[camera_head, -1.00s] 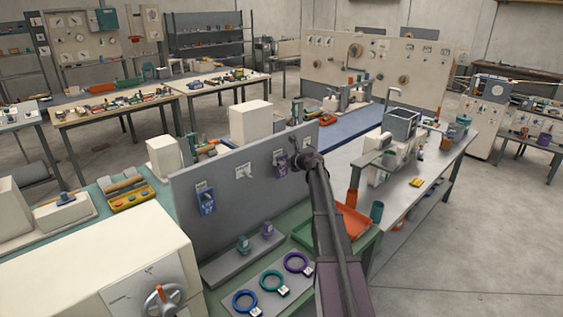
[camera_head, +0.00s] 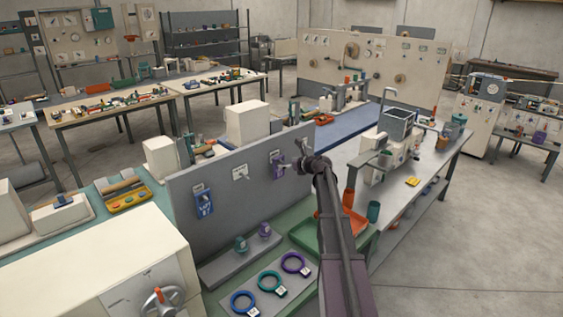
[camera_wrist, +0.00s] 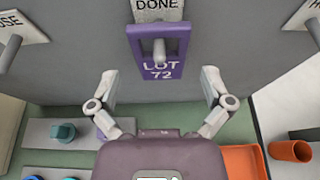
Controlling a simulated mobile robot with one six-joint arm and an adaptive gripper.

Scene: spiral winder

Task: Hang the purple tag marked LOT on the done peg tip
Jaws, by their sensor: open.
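The grey done peg (camera_wrist: 159,48) sticks out through the opening in the tag's upper part. The tag also shows in the head view (camera_head: 277,163). My gripper (camera_wrist: 159,76) is open, with one finger on each side of the tag and visible gaps to both. Nothing is between its fingers in its grasp. In the head view my gripper (camera_head: 302,152) is just right of the tag, apart from it.
Another peg (camera_wrist: 10,53) stands left of the tag, and one is at the right edge. A blue tag (camera_head: 203,203) hangs farther left on the panel. Coloured rings (camera_head: 269,281) lie below. An orange tray (camera_wrist: 241,162) and orange cup (camera_wrist: 290,151) are at lower right.

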